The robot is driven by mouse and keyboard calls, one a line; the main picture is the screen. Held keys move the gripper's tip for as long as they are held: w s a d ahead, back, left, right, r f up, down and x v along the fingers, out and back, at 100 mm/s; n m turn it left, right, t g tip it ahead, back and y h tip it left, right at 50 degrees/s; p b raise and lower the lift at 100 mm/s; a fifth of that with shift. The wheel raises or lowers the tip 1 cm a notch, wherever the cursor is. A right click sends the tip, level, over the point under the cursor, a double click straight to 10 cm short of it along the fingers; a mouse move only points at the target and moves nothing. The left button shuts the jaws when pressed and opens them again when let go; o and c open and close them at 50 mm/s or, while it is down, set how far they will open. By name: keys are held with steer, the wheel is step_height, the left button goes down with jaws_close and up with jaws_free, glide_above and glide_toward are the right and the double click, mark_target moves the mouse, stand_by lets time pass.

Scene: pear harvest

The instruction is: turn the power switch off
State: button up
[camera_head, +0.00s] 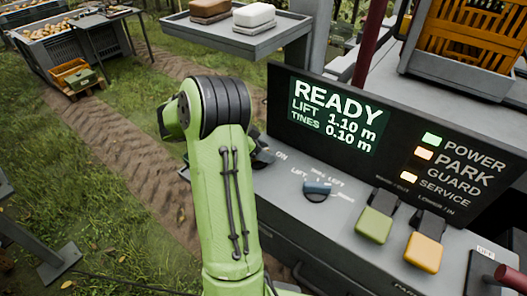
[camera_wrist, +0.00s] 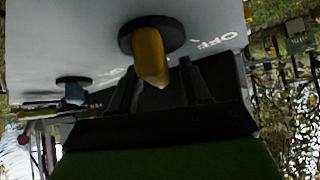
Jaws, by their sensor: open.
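The power switch is a yellow rotary knob (camera_wrist: 150,57) on a dark round base, with the word OFF printed beside it in the wrist view. In the head view my green arm hides the knob; part of a dark round piece and the word ON show beside the arm. My gripper (camera_wrist: 160,92) is open in the wrist view, its dark fingers apart near the knob's free end. I cannot tell whether they touch it. The gripper is hidden in the head view. The panel screen (camera_head: 336,115) reads READY, and the green POWER lamp (camera_head: 431,139) is lit.
A blue-grey selector knob (camera_head: 317,188) sits right of my arm. Green (camera_head: 374,225) and yellow (camera_head: 424,252) paddles and a red-tipped lever (camera_head: 509,276) stand further right. A grey shelf (camera_head: 237,37) bears brown and white blocks. An orange crate (camera_head: 468,40) stands behind the panel.

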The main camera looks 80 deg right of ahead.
steer(key=shift+f, duration=0.1)
jaws_close()
steer(key=shift+d+b, duration=0.1)
steer(key=shift+b, duration=0.3)
steer(key=n+t+h+b, duration=0.1)
steer(key=n+b, duration=0.2)
steer(key=shift+w+d+f+t+h, duration=0.1)
steer(key=shift+d+t+h, duration=0.05)
steer(key=shift+t+h, duration=0.25)
steer(key=n+t+h+b, duration=0.1)
steer(key=n+b, duration=0.1)
steer(key=shift+w+d+n+t, duration=0.1)
steer(key=shift+w+n+t, duration=0.05)
steer(key=shift+n+t, duration=0.25)
steer(key=n+t+b, duration=0.2)
steer(key=n, duration=0.1)
steer(key=shift+w+t+h, duration=0.3)
steer(key=shift+h, duration=0.1)
steer(key=shift+w+d+n+t+b, duration=0.15)
steer(key=shift+n+t+b, duration=0.15)
steer(key=shift+n+t, duration=0.35)
steer(key=shift+w+a+n+t+b, duration=0.1)
steer(key=shift+n+t+b, duration=0.2)
steer(key=shift+n, duration=0.55)
